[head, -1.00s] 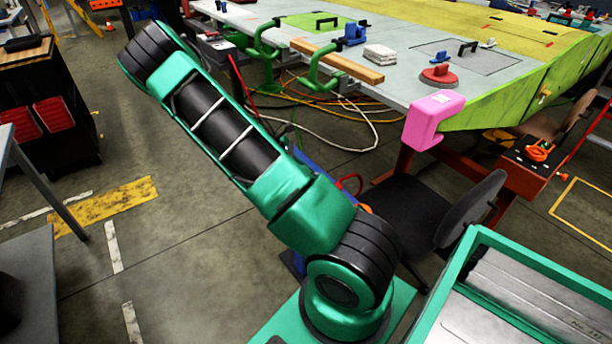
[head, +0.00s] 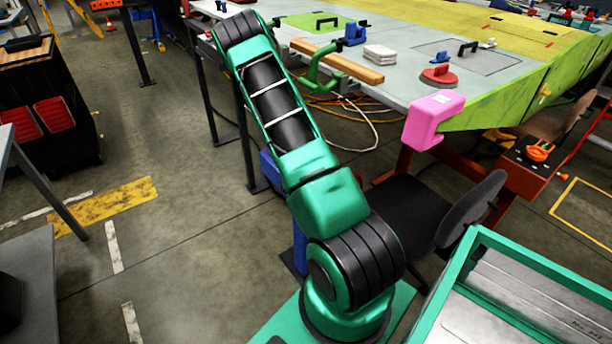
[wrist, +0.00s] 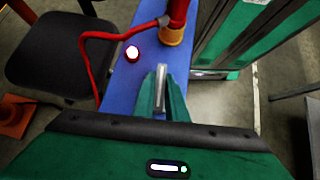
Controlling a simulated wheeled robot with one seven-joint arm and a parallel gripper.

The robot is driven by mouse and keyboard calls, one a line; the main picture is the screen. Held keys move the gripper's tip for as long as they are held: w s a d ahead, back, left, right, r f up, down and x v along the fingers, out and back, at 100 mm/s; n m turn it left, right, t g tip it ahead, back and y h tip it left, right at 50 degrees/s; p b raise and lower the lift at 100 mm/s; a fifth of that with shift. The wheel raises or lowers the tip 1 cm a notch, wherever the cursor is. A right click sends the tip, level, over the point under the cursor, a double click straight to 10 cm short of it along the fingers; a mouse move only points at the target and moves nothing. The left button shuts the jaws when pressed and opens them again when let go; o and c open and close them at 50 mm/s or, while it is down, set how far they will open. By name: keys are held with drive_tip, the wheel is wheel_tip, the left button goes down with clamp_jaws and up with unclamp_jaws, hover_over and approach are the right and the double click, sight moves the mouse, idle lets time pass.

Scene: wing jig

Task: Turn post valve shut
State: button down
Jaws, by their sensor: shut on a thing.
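In the wrist view my gripper (wrist: 162,98) has its green fingers closed around a thin silver lever (wrist: 160,80), which seems to be the valve handle. The lever lies roughly along the length of the blue post (wrist: 125,85). A red pipe (wrist: 178,12) with a brass-coloured collar (wrist: 172,36) stands just beyond the fingertips. The valve body is hidden by the fingers. In the head view part of the blue post (head: 300,247) shows behind my arm; my gripper is out of sight there.
A black chair (head: 410,215) stands close to the post. The wing table (head: 400,90) is behind. Open floor (head: 190,260) lies left.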

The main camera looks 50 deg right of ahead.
drive_tip(key=shift+w+m+y, duration=0.15)
drive_tip(key=shift+m+y, duration=0.25)
drive_tip(key=shift+m, duration=0.1)
drive_tip(key=c, duration=1.8)
unclamp_jaws()
drive_tip(key=v, duration=0.7)
drive_tip(key=shift+r, duration=0.15)
drive_tip(key=shift+w+d, duration=0.1)
drive_tip(key=shift+w, duration=0.05)
